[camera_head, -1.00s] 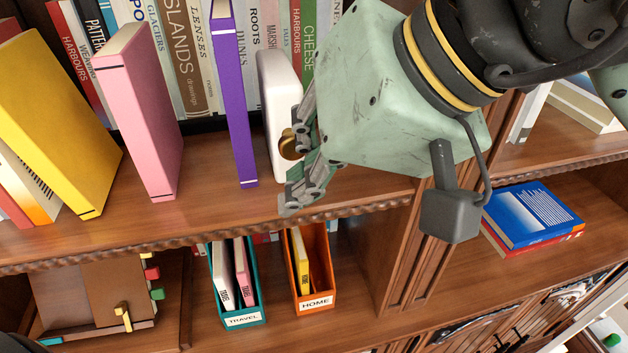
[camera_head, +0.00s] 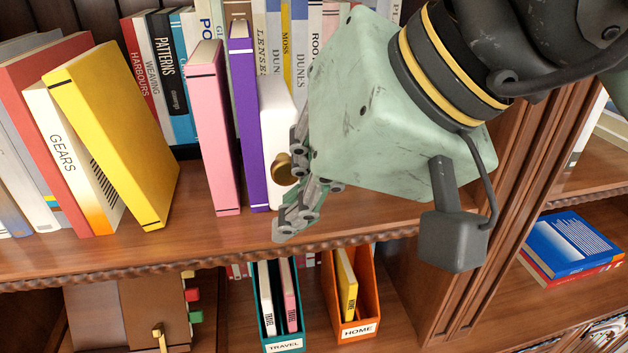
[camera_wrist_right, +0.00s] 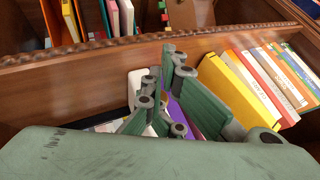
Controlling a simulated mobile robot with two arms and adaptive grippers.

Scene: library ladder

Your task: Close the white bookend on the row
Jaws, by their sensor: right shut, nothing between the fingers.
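The white bookend (camera_head: 276,110), with a round brass knob (camera_head: 283,168), stands upright on the upper shelf against the right side of a purple book (camera_head: 248,120). A pink book (camera_head: 214,130) stands just left of the purple one. A yellow book (camera_head: 115,135) leans left, with a gap between it and the pink book. My right gripper (camera_head: 290,218) is shut and empty, its fingers at the bookend's right side by the knob; contact cannot be made out. In the right wrist view the bookend (camera_wrist_right: 136,84) is partly hidden behind the fingers. My left gripper is out of view.
A row of books (camera_head: 175,85) stands behind. More books, including a white "GEARS" book (camera_head: 72,150), lean at the left. The carved shelf edge (camera_head: 130,260) runs in front. Below are a teal file box (camera_head: 283,346) and an orange one (camera_head: 372,290). A wooden upright (camera_head: 490,200) is at right.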

